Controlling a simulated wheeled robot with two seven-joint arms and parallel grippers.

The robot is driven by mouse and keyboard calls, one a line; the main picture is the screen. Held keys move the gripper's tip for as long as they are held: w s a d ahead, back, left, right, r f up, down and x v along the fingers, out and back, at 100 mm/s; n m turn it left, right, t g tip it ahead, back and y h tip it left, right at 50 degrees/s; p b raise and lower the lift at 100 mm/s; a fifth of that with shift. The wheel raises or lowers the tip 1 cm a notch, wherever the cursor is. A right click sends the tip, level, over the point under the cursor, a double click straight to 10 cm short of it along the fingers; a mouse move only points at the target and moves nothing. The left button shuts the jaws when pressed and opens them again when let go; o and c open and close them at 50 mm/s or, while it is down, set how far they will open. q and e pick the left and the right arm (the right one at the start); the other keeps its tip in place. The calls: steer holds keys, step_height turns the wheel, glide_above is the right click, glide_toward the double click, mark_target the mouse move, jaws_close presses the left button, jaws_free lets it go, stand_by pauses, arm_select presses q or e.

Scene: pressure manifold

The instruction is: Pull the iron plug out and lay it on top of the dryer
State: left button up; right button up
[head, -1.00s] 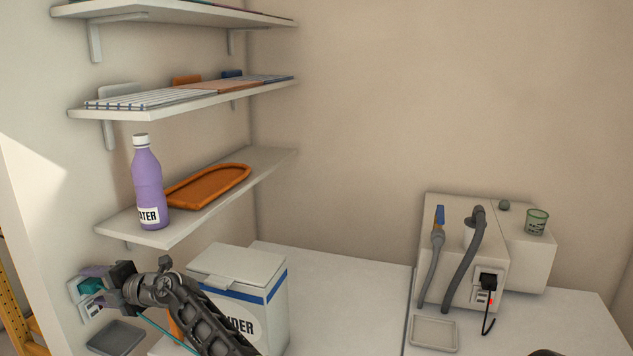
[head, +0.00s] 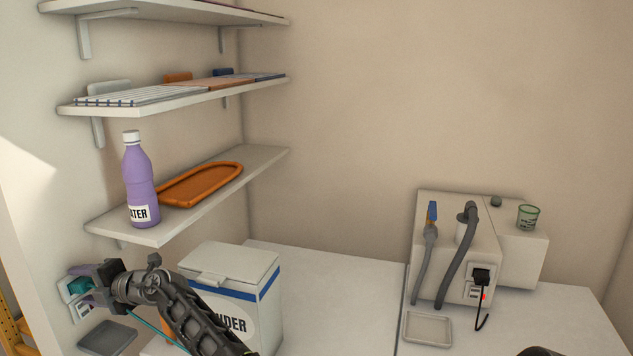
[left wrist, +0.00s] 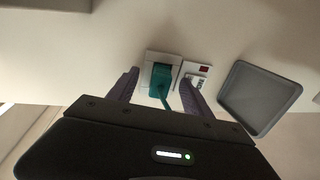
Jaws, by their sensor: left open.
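A teal plug (left wrist: 161,79) with a teal cord sits in a white wall socket (left wrist: 178,60). In the head view the teal plug (head: 80,286) is at the left wall, partly hidden by the gripper. My left gripper (left wrist: 159,84) is open, with one purple finger on each side of the plug and no clear grip on it. In the head view my left gripper (head: 82,284) reaches the wall from the right. No thing is labelled as the dryer; a white flat top (head: 330,290) spans the back.
A powder box (head: 235,265) stands close to my left arm. A grey tray (head: 107,338) is below the socket. Shelves hold a purple bottle (head: 140,180) and an orange tray (head: 200,184). A machine with hoses and a black plug (head: 481,276) stands at right.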

arm_select(q)
steer(key=shift+b, duration=0.4)
stand_by(0.6)
steer(key=shift+b, duration=0.55)
steer(key=shift+c, duration=0.5)
steer(key=c, duration=0.6)
steer(key=shift+f, duration=0.35)
jaws_close()
steer(key=shift+o, duration=2.3)
jaws_free()
steer(key=o, duration=0.6)
steer(key=shift+r, duration=0.3)
steer(key=shift+c, duration=0.2)
